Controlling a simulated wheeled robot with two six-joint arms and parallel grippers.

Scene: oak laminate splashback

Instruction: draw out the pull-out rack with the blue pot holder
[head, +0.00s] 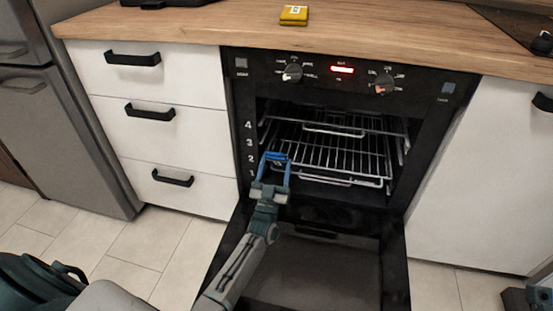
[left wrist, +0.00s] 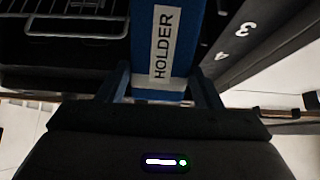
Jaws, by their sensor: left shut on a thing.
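The oven's door (head: 315,270) is down and open. Inside, wire racks show, and a lower rack (head: 335,160) has its front bar near the level marks 1 and 2. My left gripper (head: 274,172) is shut on the blue pot holder (head: 277,157), at the left front of this rack. In the left wrist view the pot holder (left wrist: 168,45) sits between the fingers, with a white label reading HOLDER. Part of a wire rack (left wrist: 75,22) shows at the upper left there. I cannot tell whether the holder touches the rack.
White drawers (head: 150,120) with black handles stand left of the oven, and a white cabinet (head: 490,180) stands right. A yellow item (head: 293,15) lies on the wooden counter (head: 210,25). The lowered door takes up the space in front of the oven. Tiled floor (head: 110,250) shows at the left.

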